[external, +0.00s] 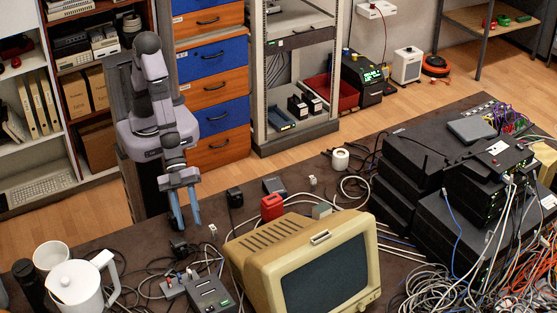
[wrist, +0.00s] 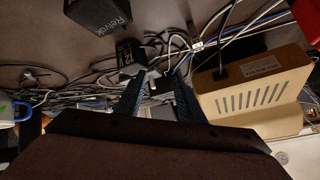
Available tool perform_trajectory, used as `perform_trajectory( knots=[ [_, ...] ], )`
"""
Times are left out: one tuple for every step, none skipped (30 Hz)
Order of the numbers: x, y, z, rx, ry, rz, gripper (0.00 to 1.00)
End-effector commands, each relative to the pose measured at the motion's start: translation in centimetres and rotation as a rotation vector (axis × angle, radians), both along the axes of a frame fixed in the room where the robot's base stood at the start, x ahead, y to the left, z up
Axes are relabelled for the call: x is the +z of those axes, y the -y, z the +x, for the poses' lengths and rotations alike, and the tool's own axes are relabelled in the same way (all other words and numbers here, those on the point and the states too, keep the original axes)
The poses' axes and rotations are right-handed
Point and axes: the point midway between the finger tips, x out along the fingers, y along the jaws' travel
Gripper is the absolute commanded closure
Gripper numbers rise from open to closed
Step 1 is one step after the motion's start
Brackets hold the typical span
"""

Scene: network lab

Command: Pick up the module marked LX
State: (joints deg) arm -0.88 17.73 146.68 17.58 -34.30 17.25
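No LX marking can be read in either view, so I cannot tell which piece is the LX module. A small pale module-like piece (external: 213,230) lies on the dark table just right of my gripper (external: 188,224). A similar small pale piece among the cables shows in the wrist view (wrist: 197,44), ahead and to the right of my fingertips (wrist: 159,75). Other small pale pieces lie farther back (external: 312,180) and beside the monitor (external: 322,210). My gripper points down above the table, fingers apart, and nothing shows held between them.
A beige monitor (external: 300,262) stands close to the right of my gripper. Black adapters (external: 178,247) and (external: 234,197), a red block (external: 271,207) and loose cables surround it. A white jug (external: 78,287) stands at lower left. Stacked black network units (external: 415,170) fill the right side.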

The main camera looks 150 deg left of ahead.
Motion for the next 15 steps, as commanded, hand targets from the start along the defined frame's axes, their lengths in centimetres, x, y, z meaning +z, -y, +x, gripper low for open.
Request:
perform_trajectory(
  knots=[
    [-0.4,-0.4,0.8,0.047,0.041,-0.054,0.65],
    [-0.3,-0.7,1.3,0.077,0.071,-0.085,0.65],
    [-0.1,-1.2,1.9,0.115,0.113,-0.128,0.65],
    [0.1,-1.6,2.3,0.143,0.145,-0.159,0.65],
    [0.2,-2.0,2.7,0.170,0.177,-0.189,0.65],
    [0.4,-2.7,3.1,0.211,0.218,-0.228,0.65],
    [0.4,-3.2,3.2,0.239,0.245,-0.256,0.65],
    [0.2,-3.7,3.2,0.269,0.261,-0.280,0.65],
    [-0.3,-4.2,2.9,0.299,0.267,-0.303,0.65],
    [-0.8,-4.6,2.7,0.318,0.269,-0.314,0.65],
    [-1.2,-4.9,2.5,0.336,0.271,-0.323,0.65],
    [-1.7,-5.3,2.2,0.356,0.274,-0.336,0.65],
    [-2.0,-5.5,1.9,0.370,0.276,-0.343,0.65],
    [-2.4,-5.7,1.7,0.382,0.278,-0.350,0.65],
    [-2.7,-6.0,1.5,0.397,0.280,-0.358,0.65]
  ],
)
